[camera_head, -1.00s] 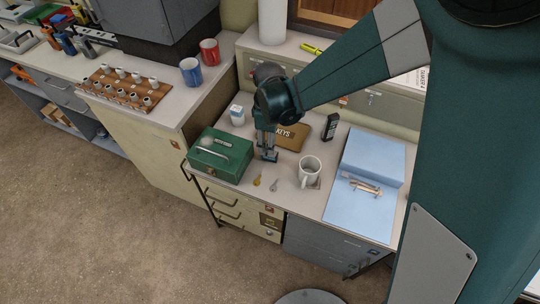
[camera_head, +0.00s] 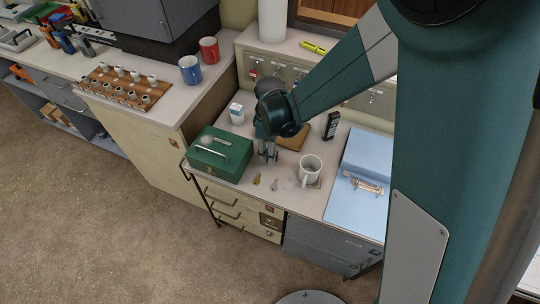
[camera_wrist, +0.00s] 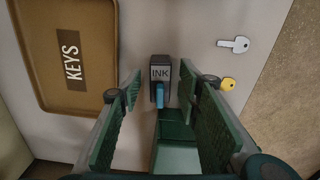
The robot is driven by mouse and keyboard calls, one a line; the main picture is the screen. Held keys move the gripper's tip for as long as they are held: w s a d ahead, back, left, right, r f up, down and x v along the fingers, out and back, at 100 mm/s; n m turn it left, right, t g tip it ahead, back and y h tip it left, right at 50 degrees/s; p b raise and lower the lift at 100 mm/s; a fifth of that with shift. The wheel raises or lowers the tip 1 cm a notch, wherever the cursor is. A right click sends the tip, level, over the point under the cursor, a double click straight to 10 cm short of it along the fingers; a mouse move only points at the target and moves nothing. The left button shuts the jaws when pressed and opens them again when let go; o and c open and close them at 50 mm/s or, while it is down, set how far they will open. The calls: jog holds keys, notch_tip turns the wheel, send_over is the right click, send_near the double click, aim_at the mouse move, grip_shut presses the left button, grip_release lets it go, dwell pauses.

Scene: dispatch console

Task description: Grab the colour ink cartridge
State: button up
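A small dark cartridge labelled INK (camera_wrist: 160,73) with a bright blue part stands on the desktop in the wrist view. It lies ahead of my gripper (camera_wrist: 159,85), in line with the gap between the fingers. The fingers are apart, and nothing is visibly clamped between them. In the head view my gripper (camera_head: 268,157) points down over the desk, just right of the green box. The cartridge cannot be made out there, as the gripper covers that spot.
The green metal box (camera_head: 219,150) is close on the left. The brown KEYS tray (camera_wrist: 74,55) lies behind. Two keys (camera_wrist: 238,44) (camera_wrist: 228,84), a white mug (camera_head: 310,169) and a blue binder (camera_head: 352,205) are to the front and right. A white carton (camera_head: 237,114) stands farther back.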

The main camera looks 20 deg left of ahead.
jog(key=shift+f, duration=0.7)
jog(key=c, duration=1)
